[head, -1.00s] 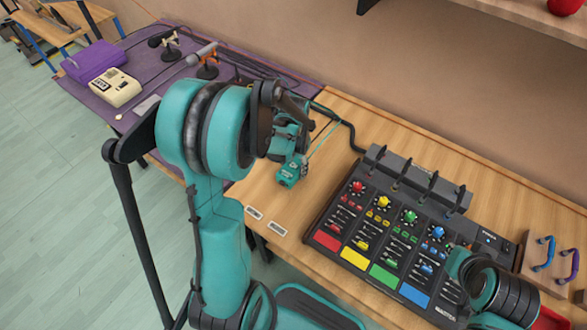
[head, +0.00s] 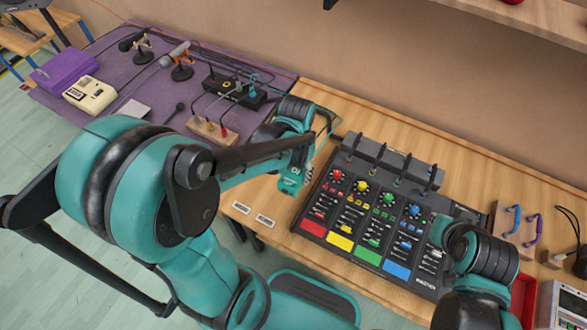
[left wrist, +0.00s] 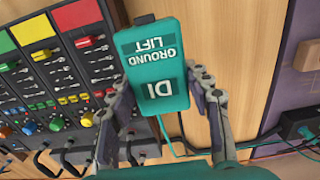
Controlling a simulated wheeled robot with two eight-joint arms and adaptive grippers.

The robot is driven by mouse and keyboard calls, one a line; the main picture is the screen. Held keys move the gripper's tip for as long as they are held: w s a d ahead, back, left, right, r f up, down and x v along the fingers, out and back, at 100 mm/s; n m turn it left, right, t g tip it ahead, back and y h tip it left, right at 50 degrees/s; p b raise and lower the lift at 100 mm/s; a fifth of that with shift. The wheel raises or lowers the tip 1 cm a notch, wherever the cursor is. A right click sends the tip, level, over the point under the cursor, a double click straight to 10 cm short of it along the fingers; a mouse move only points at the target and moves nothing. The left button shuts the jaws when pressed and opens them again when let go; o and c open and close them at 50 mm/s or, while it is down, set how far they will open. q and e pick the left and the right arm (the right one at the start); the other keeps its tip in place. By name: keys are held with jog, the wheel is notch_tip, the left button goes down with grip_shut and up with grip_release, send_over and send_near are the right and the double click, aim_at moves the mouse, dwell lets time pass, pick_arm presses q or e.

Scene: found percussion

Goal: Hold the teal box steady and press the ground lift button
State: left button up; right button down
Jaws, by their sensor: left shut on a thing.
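The teal box (head: 291,184) is in front of my left gripper (head: 305,160), left of the mixer in the head view. In the left wrist view the box (left wrist: 156,72) shows its face with upside-down "DI" and "GROUND LIFT" labels. The fingers of my left gripper (left wrist: 161,98) are on both sides of the box, shut on it. A thin teal cable hangs by it. I cannot make out the ground lift button. My right gripper (head: 440,232) is over the mixer's right end, partly hidden by its own arm; its jaws cannot be read.
The black mixer (head: 318,228) with coloured pads fills the middle of the wooden table (head: 262,200). A purple mat (head: 130,78) at the left bears microphones, a cream device (head: 90,94) and a black box (head: 233,92). A red bin (head: 522,298) stands at the right.

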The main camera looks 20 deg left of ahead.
pick_arm(q)
jog(key=shift+a+f, duration=0.1)
pick_arm(e)
jog(key=shift+f, duration=0.1)
